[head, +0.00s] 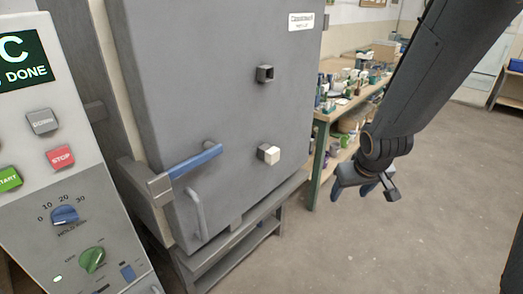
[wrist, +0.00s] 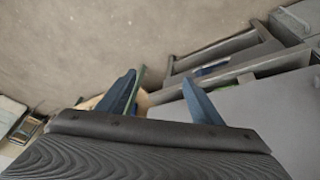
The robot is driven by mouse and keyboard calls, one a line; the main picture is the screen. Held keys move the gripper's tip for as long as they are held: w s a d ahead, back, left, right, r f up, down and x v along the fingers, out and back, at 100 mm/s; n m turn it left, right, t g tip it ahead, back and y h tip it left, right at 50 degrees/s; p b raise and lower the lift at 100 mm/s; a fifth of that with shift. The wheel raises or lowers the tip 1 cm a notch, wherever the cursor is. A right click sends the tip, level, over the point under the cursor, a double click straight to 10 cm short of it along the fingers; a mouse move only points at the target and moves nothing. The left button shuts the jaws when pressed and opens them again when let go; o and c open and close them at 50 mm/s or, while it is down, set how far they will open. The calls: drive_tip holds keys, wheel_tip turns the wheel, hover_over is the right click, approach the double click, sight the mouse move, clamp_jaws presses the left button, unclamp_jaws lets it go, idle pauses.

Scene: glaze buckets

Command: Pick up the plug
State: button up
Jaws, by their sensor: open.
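A pale cream block, which looks like the plug (head: 272,155), sits in the lower square port on the front of a grey kiln door (head: 225,120) in the head view. It sticks out a little from the door. My gripper (head: 376,190) hangs to the right of the door, apart from the plug and lower in the picture. In the wrist view its two blue fingers (wrist: 160,80) stand apart with nothing held between them. I cannot make out the plug in the wrist view.
An upper square port (head: 265,73) shows a dark opening. A blue-handled latch (head: 195,162) and a grey pull handle (head: 196,214) project from the door's lower left. A control panel (head: 60,150) stands left. A cluttered bench (head: 316,150) stands behind; floor (head: 400,245) at right is clear.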

drive_tip(key=w+a+n+t+y+p, duration=0.1)
drive_tip(key=w+a+n+t+y, duration=0.15)
drive_tip(key=w, duration=0.65)
drive_tip(key=n+t+y+p, duration=0.35)
drive_tip(key=n+y, duration=0.25)
drive_tip(key=y, duration=0.5)
approach(276, 153)
drive_tip(key=shift+m, duration=0.25)
drive_tip(key=w+a, duration=0.1)
drive_tip(key=w, duration=0.1)
drive_tip(key=w+a+f, duration=0.1)
drive_tip(key=shift+w+a+f, duration=0.15)
drive_tip(key=shift+w+a, duration=0.25)
drive_tip(key=shift+s+a+r+y, duration=0.2)
drive_tip(key=shift+s+a+y, duration=0.15)
drive_tip(key=shift+y, duration=0.1)
drive_tip(key=p+x, duration=0.2)
drive_tip(key=x, duration=0.4)
drive_tip(key=shift+w+a+r+p, duration=0.1)
drive_tip(key=shift+a+r+p, duration=0.05)
drive_tip(key=shift+a+p, duration=0.15)
drive_tip(key=shift+w+a, duration=0.35)
drive_tip(key=shift+w, duration=0.05)
drive_tip(key=c, duration=1.2)
